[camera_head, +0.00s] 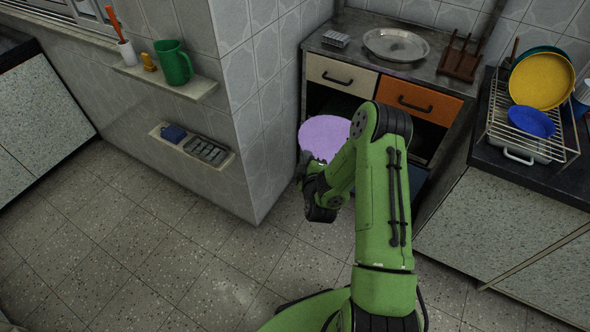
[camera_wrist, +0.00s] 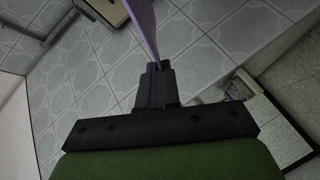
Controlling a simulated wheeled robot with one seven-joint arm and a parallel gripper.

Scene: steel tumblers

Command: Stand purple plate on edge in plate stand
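The purple plate (camera_head: 323,137) shows in the head view in front of the cabinet, left of my arm, which hides part of it. In the wrist view the plate (camera_wrist: 143,30) appears nearly edge-on, rising from between my fingertips. My gripper (camera_wrist: 157,68) is shut on the plate's rim. A brown wooden stand with upright pegs (camera_head: 460,60), apparently the plate stand, is on the counter at the upper right, apart from the plate. No plate shows in it.
A steel plate (camera_head: 396,45) lies on the counter left of the wooden stand. Below are a cream drawer (camera_head: 340,75) and an orange drawer (camera_head: 418,100). A wire rack (camera_head: 545,150) with yellow, green and blue dishes stands right. A tiled wall corner (camera_head: 250,110) juts out left.

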